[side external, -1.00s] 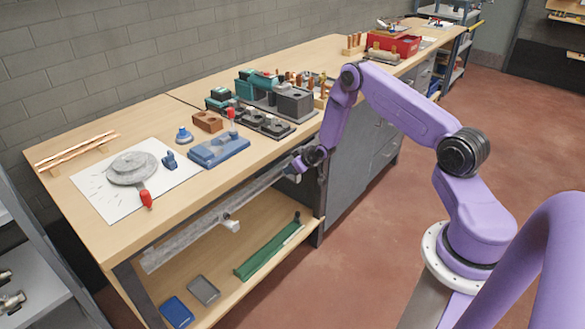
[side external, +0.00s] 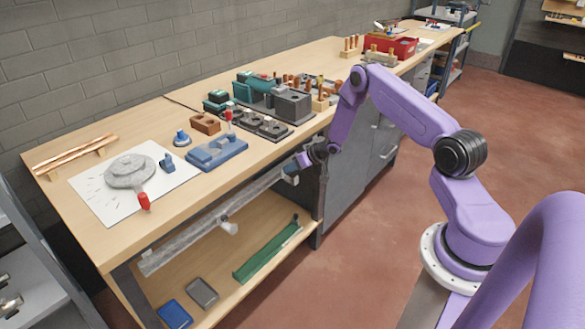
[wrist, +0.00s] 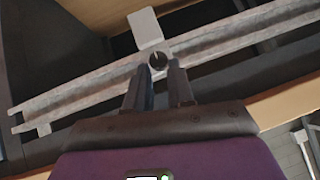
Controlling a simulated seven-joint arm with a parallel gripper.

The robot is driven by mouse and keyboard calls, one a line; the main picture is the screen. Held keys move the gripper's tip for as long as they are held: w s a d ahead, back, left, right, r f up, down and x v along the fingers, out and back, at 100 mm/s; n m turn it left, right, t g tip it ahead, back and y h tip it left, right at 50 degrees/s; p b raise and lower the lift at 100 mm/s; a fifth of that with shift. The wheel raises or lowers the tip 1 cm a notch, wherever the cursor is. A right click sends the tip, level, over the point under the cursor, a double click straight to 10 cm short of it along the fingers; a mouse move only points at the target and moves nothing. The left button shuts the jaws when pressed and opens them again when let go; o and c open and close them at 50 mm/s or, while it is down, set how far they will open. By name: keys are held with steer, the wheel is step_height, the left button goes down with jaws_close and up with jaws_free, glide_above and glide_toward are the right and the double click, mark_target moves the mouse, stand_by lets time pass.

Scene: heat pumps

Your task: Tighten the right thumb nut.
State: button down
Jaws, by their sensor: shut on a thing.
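The right thumb nut (wrist: 158,62) is a small dark round knob with a pale line on its face. In the wrist view it sits at the grey rail (wrist: 75,97), just below a pale block (wrist: 146,28). My gripper (wrist: 159,72) has one dark finger on each side of the nut and is shut on it at the fingertips. In the side view my gripper (side external: 299,160) is at the right end of the long rail (side external: 190,237), below the bench's front edge. The nut itself is hidden there.
A pale fitting (side external: 228,228) hangs midway along the rail. The bench top (side external: 215,180) above holds a blue fixture (side external: 216,152) and several other parts. The lower shelf carries a green tray (side external: 267,252), a grey tray (side external: 202,292) and a blue tray (side external: 174,314).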

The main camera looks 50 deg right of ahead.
steer(key=shift+w+a+f+m+y, duration=0.1)
steer(key=shift+a+f+m+y, duration=0.2)
steer(key=shift+f+m+y, duration=0.25)
steer(key=shift+w+a+f+m+y, duration=0.1)
steer(key=shift+a+f+m+y, duration=0.25)
steer(key=shift+y, duration=0.4)
steer(key=c, duration=1.8)
jaws_free()
steer(key=shift+d+f+m+y, duration=0.1)
steer(key=shift+m+y, duration=0.3)
steer(key=shift+y, duration=0.3)
steer(key=shift+c, duration=0.2)
steer(key=o, duration=0.7)
steer(key=shift+s, duration=0.2)
steer(key=v, duration=0.5)
steer(key=shift+d, duration=0.3)
